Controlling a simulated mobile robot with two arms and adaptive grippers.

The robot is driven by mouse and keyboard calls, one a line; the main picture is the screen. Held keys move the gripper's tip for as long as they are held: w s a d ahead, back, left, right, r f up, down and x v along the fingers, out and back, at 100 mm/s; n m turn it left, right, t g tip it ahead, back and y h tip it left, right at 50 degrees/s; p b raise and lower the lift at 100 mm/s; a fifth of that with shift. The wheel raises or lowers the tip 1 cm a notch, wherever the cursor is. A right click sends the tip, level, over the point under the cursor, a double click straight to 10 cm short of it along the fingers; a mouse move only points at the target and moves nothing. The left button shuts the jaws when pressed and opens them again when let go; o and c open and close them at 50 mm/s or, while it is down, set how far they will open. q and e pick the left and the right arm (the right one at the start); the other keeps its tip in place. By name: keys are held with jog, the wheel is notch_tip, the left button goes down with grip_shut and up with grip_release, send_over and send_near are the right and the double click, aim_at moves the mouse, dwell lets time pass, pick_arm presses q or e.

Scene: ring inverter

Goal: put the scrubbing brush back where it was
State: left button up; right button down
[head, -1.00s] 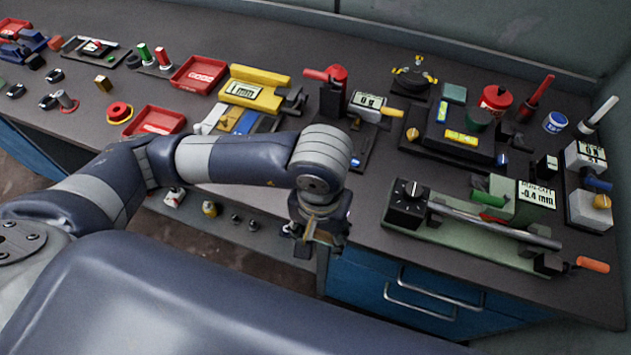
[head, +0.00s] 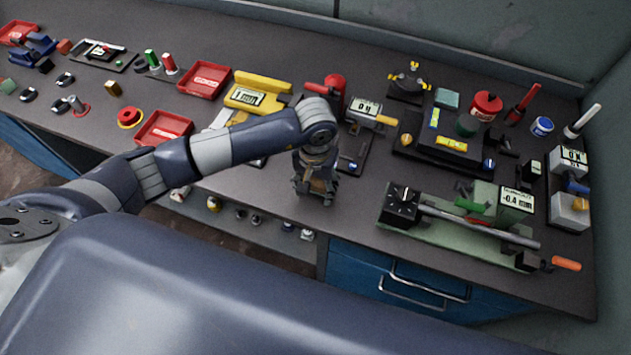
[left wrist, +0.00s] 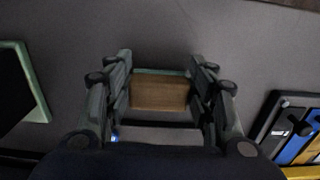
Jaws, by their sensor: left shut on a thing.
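My left gripper (head: 316,198) is over the front part of the bench, pointing down. In the left wrist view its two fingers are shut on a wooden block (left wrist: 160,93), which I take to be the back of the scrubbing brush. Its bristles are hidden, and I cannot tell whether it touches the bench. Bare grey bench top shows around it in that view. My right gripper is not in view.
The green lathe-like fixture (head: 465,228) stands to the right of the gripper. A red tray (head: 163,128) and a yellow gauge (head: 250,95) lie to the left. Blue drawers (head: 400,285) are below the bench edge. Bare bench (head: 350,215) lies around the gripper.

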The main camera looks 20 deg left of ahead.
pick_arm(q)
jog(key=shift+f, duration=0.1)
jog(key=shift+f, duration=0.1)
jog(key=o, duration=0.9)
jog(key=shift+o, duration=0.2)
